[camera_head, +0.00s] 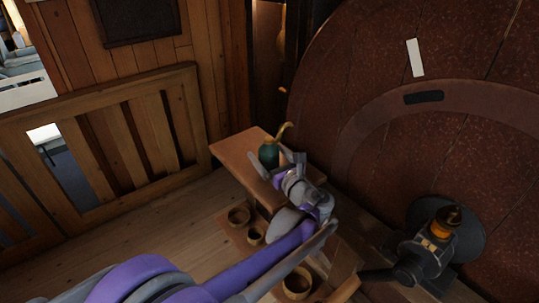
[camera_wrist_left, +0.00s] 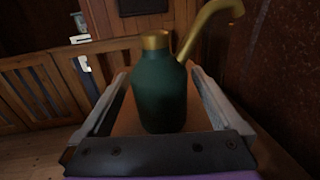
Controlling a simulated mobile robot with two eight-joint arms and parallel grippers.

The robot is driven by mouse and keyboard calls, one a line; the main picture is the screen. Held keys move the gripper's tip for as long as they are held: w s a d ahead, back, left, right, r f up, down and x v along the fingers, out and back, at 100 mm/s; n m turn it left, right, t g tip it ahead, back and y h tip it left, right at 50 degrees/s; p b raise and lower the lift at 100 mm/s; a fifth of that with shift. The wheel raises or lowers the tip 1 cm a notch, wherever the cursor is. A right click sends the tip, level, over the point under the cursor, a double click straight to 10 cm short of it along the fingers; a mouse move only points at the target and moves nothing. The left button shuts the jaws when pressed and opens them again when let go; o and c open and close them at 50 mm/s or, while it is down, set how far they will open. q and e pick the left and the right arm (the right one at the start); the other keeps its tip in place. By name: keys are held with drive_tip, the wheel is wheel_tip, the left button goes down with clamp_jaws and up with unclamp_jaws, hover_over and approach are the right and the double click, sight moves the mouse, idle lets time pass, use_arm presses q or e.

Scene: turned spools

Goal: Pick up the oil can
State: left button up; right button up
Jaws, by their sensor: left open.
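The oil can is a dark green bottle with a brass collar and a curved brass spout. In the head view the oil can (camera_head: 269,154) stands upright on a small wooden table (camera_head: 232,150), partly hidden by my left gripper (camera_head: 289,160). My right gripper is not in view.
Wooden bowls (camera_head: 238,217) stand on a low shelf below the table. A large dark red wheel or disc (camera_head: 340,70) rises close behind the table to the right. A dark metal machine part (camera_head: 437,245) is at the lower right. Slatted wooden panelling (camera_head: 130,130) stands to the left.

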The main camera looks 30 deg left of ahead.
sight(267, 139)
use_arm(q)
drive_tip(key=shift+c, duration=0.3)
drive_tip(key=c, duration=1.4)
drive_tip(key=shift+r, duration=0.15)
drive_tip(key=shift+s+r, duration=0.15)
drive_tip(key=shift+r, duration=0.05)
wheel_tip(267, 139, up, 7)
drive_tip(key=shift+f, duration=0.1)
drive_tip(key=s+a, duration=0.3)
drive_tip(key=s, duration=0.6)
drive_tip(key=s+a, duration=0.4)
drive_tip(key=s, duration=0.5)
drive_tip(key=shift+a+f, duration=0.2)
drive_tip(key=shift+a, duration=0.1)
